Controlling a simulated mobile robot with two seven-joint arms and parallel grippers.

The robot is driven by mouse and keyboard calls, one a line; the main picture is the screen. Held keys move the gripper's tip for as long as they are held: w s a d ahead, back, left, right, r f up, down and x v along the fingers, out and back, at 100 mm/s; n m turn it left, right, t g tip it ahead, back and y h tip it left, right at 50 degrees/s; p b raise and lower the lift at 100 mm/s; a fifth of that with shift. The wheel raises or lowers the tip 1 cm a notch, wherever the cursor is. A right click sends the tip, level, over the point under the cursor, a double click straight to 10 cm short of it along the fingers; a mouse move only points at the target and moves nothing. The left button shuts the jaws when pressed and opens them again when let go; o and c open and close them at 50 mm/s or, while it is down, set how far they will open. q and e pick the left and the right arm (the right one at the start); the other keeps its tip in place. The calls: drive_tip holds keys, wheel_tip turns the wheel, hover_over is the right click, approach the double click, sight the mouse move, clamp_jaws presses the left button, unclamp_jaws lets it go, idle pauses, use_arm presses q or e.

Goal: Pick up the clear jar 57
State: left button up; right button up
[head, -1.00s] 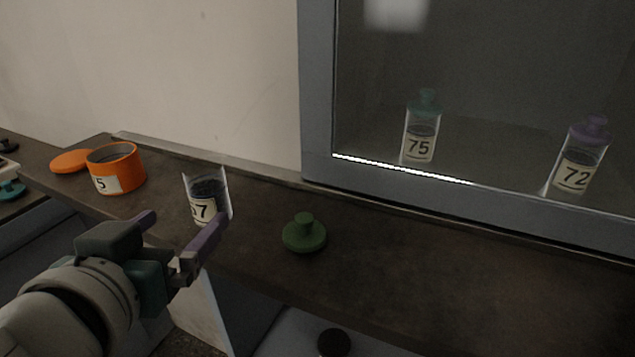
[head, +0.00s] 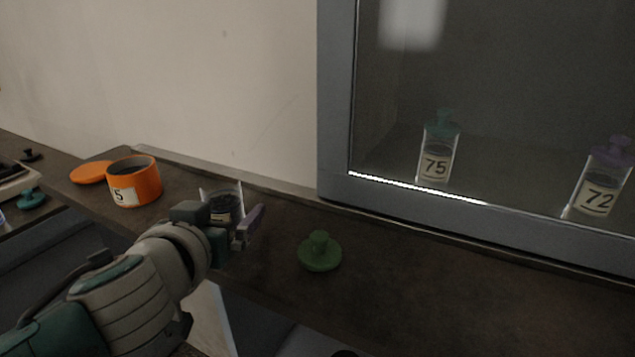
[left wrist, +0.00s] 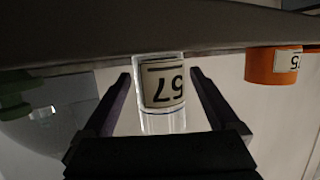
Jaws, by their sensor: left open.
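The clear jar 57 (head: 222,191) is open-topped, holds dark grains and stands upright on the dark counter. In the head view my left gripper (head: 236,222) is in front of it and hides its lower part and most of its label. In the left wrist view, which is upside down, the jar (left wrist: 163,92) shows between the two purple fingers of my left gripper (left wrist: 160,85). The fingers are open, with a gap visible on both sides of the jar. My right gripper is not in view.
A green knobbed lid (head: 320,252) lies on the counter right of the jar. An orange tub (head: 146,182) and an orange lid (head: 91,172) are to the left. Jars 75 (head: 436,160) and 72 (head: 599,190) stand behind the glass of a grey-framed cabinet (head: 338,120).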

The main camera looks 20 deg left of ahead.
use_arm(q)
clamp_jaws()
idle(0.7)
